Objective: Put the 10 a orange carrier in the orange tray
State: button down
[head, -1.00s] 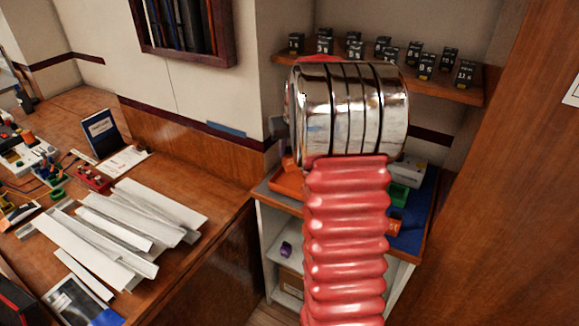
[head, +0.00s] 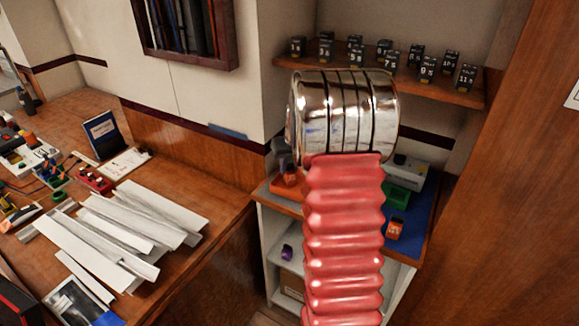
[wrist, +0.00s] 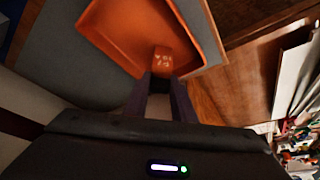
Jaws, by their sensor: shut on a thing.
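The orange carrier (wrist: 163,59) is between the tips of my gripper (wrist: 161,76) in the wrist view, with small pale marking that I cannot read surely. My gripper is shut on it. The orange tray (wrist: 122,38) lies behind and around the carrier in that view; I cannot tell whether the carrier touches its floor. In the head view the carrier (head: 290,176) shows over the tray (head: 287,190) on the cabinet's left side, below my dark gripper (head: 284,165). My arm hides part of the tray there.
Another orange carrier (head: 395,229) stands on a blue surface (head: 410,238) at the cabinet's right, near a green tray (head: 398,195). Several black labelled blocks line the shelf (head: 440,88) above. The workbench (head: 190,255) at left holds pale strips (head: 120,235).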

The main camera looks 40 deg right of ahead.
jog(key=c, duration=1.5)
grip_release()
jog(key=shift+f, duration=0.1)
jog(key=v, duration=1.2)
jog(key=shift+s, duration=0.1)
